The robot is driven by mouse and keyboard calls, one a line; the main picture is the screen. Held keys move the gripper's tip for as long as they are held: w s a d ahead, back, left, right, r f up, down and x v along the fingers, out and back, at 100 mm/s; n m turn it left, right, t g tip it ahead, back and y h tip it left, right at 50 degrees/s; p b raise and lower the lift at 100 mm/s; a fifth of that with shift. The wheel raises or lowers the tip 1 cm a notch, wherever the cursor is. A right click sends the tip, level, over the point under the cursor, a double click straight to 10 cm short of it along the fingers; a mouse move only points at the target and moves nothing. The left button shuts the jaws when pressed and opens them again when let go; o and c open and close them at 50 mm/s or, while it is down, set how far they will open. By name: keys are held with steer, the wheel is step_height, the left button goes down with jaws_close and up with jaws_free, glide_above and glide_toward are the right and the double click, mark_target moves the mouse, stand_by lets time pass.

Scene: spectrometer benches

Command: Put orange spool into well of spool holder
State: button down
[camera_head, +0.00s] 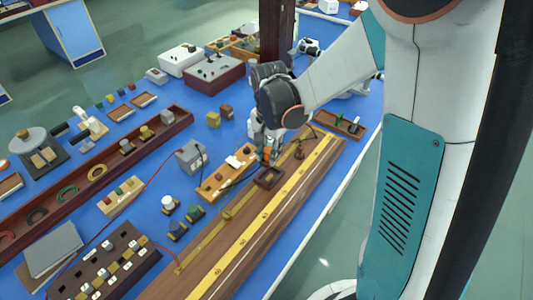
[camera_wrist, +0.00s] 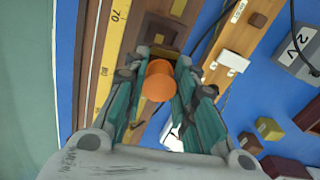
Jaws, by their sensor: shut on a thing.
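The orange spool (camera_wrist: 159,82) is between the two fingers of my gripper (camera_wrist: 160,70) in the wrist view, and the gripper is shut on it. In the head view my gripper (camera_head: 267,150) points down over the wooden bench, and only a small orange patch of the spool (camera_head: 267,144) shows. A small dark brown square holder with a recess, apparently the spool holder (camera_head: 267,178), sits on the bench just in front of the gripper. In the wrist view the holder (camera_wrist: 158,24) lies just beyond the fingertips, partly hidden by them. The spool appears apart from it.
A yellow scale (camera_head: 270,225) runs along the bench beside the holder. A wooden board (camera_head: 218,183) with a white block lies to the left, near a grey meter box (camera_head: 191,157). A brown tray (camera_head: 341,124) stands behind on the right. Thin cables cross nearby.

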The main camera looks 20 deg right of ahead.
steer(key=shift+s+f+m, duration=0.2)
steer(key=shift+s+m, duration=0.1)
steer(key=shift+m, duration=0.5)
steer(key=shift+f, duration=0.15)
steer(key=shift+f+b, duration=2.45)
steer(key=shift+f, duration=0.6)
steer(key=c, duration=1.2)
jaws_free()
